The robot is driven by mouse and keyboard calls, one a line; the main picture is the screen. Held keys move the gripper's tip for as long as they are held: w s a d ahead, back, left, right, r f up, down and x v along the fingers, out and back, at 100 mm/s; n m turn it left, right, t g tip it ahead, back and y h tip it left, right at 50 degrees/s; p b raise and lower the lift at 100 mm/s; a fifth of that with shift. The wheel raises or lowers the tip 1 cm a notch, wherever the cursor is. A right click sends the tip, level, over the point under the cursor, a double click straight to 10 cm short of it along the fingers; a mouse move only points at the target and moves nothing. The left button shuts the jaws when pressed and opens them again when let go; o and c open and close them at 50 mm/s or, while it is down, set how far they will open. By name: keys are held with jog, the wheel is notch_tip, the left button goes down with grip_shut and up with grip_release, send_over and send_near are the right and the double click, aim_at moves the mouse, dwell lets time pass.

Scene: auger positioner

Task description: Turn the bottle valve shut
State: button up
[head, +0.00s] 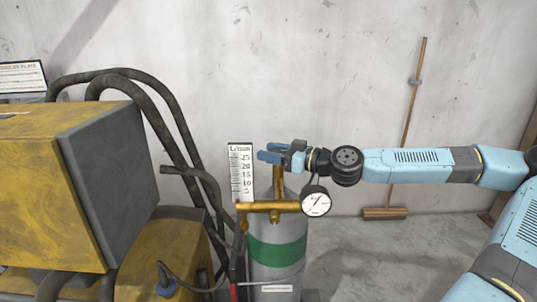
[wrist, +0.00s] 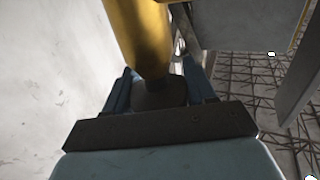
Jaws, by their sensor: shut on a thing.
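The bottle (head: 276,272) is a grey cylinder with a green band, standing upright right of the yellow machine. Its brass valve (head: 278,184) rises from the top, with a horizontal brass piece and a round white gauge (head: 316,203). My gripper (head: 270,155) reaches in from the right at the top of the valve stem. In the wrist view its blue fingers (wrist: 160,92) stand on both sides of a dark grey piece (wrist: 158,97) at the end of the brass stem (wrist: 142,40). The gripper is shut on this piece, which appears to be the valve's knob. The fingers partly hide it.
A yellow machine with a grey side panel (head: 110,175) and thick dark hoses (head: 150,95) stands close on the left. A marked scale plate (head: 241,172) is behind the bottle. A broom (head: 405,130) leans on the wall. The floor at right is mostly clear.

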jog(key=shift+w+d+r+m+t+h, duration=0.15)
jog(key=shift+w+r+m+t+h, duration=0.15)
jog(key=shift+m+t+h, duration=0.35)
jog(key=shift+w+m+t, duration=0.1)
jog(key=shift+m+t, duration=0.25)
jog(key=shift+t, duration=0.5)
jog(key=o, duration=0.8)
jog(key=shift+d+h, duration=0.1)
jog(key=shift+h, duration=0.15)
jog(key=shift+o, duration=1)
jog(key=shift+s, duration=0.2)
jog(key=shift+f, duration=0.1)
jog(key=shift+s, duration=0.1)
